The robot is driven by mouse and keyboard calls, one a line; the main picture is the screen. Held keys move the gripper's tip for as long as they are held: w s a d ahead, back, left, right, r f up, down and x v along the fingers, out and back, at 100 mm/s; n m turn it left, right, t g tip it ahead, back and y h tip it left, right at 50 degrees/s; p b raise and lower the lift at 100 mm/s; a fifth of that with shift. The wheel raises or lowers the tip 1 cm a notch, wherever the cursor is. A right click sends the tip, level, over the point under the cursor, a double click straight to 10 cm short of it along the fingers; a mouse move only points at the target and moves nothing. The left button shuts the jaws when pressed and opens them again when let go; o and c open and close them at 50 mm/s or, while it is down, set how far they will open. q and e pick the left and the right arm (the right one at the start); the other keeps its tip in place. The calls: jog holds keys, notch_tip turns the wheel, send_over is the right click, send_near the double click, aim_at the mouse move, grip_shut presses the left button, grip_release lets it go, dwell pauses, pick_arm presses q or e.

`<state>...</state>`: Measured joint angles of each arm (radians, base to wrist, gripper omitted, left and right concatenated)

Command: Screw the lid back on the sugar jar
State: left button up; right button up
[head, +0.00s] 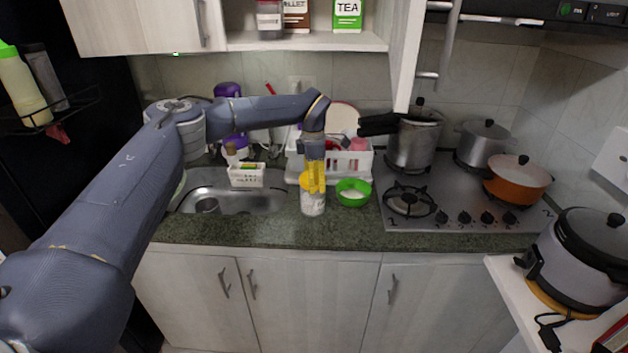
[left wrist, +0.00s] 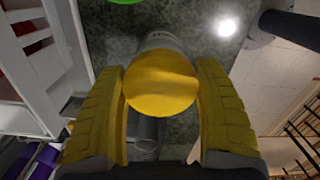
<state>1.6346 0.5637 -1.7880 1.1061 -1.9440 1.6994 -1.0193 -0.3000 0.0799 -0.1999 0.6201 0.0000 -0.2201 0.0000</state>
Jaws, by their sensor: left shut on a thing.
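The sugar jar (head: 313,206) stands upright on the counter near its front edge, clear with pale contents. The round yellow lid (left wrist: 162,92) sits at the mouth of the jar, whose grey body shows behind it in the left wrist view (left wrist: 160,41). I cannot tell how tightly the lid is threaded. My left gripper (head: 314,180) points down from above, its yellow fingers on either side of the lid and shut on it. In the head view the fingers partly cover the lid. My right gripper is not in view.
A green bowl (head: 353,192) with white contents stands just right of the jar. A white dish rack (head: 350,164) is behind it. The sink (head: 212,200) with a small white basket (head: 247,176) is to the left, the stove (head: 455,205) with pots to the right.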

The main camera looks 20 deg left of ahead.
pick_arm(q)
jog(key=shift+m, duration=0.4)
jog(key=m, duration=0.3)
jog(key=shift+s+m, duration=0.1)
jog(key=shift+m, duration=0.3)
jog(key=m, duration=0.5)
jog(key=shift+s, duration=0.1)
jog(key=m, duration=0.5)
jog(key=shift+s+f+m, duration=0.1)
jog(key=shift+m, duration=2.7)
jog(key=o, duration=1.3)
